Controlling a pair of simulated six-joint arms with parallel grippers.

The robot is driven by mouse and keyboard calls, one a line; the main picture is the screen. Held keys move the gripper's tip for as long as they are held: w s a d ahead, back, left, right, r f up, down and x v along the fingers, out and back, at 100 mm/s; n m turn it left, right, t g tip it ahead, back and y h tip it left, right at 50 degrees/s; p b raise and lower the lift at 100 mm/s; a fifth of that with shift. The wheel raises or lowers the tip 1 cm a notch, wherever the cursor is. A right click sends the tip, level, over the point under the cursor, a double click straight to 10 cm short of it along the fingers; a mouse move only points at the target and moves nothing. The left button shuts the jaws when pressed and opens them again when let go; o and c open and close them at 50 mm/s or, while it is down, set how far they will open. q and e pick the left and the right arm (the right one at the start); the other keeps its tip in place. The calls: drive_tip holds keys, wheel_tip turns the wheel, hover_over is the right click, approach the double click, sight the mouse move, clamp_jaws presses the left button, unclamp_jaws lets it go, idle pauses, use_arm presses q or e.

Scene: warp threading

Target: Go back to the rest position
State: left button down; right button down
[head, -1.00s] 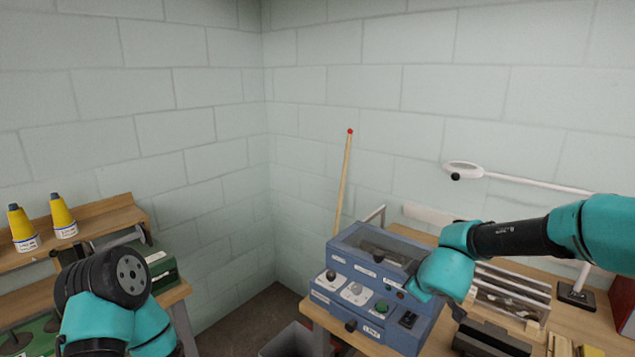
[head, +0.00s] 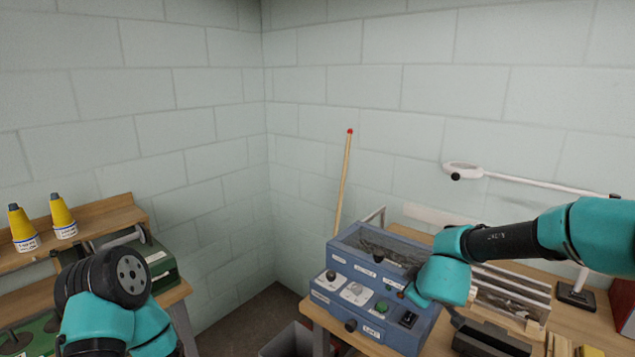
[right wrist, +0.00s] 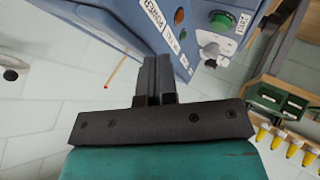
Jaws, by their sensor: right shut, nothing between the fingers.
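My right arm comes in from the right in the head view, with its teal wrist in front of the right side of the blue machine (head: 365,300); the fingers are hidden there. In the right wrist view, my right gripper (right wrist: 154,68) has its two dark fingers together with nothing between them. Beyond them is the blue machine (right wrist: 90,58) with its label, green button and knobs; I cannot tell whether the fingertips touch it. My left arm's teal links and dark round part stand at the lower left of the head view; its fingers do not show.
Yellow cones (head: 62,216) stand on a wooden shelf (head: 100,221) at left, beside a green machine (head: 160,262). A stick with a red tip (head: 343,182) leans on the wall. A magnifier lamp (head: 463,170) is at right. A grey bin (head: 288,341) is below.

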drive_tip(key=shift+f, duration=1.65)
drive_tip(key=shift+r, duration=3)
drive_tip(key=w+a+f+n+y, duration=0.2)
drive_tip(key=a+n+y, duration=0.3)
drive_tip(key=a+n, duration=0.2)
drive_tip(key=shift+a+n+g+y, duration=0.15)
drive_tip(key=shift+n+g+y, duration=0.15)
drive_tip(key=shift+n, duration=0.9)
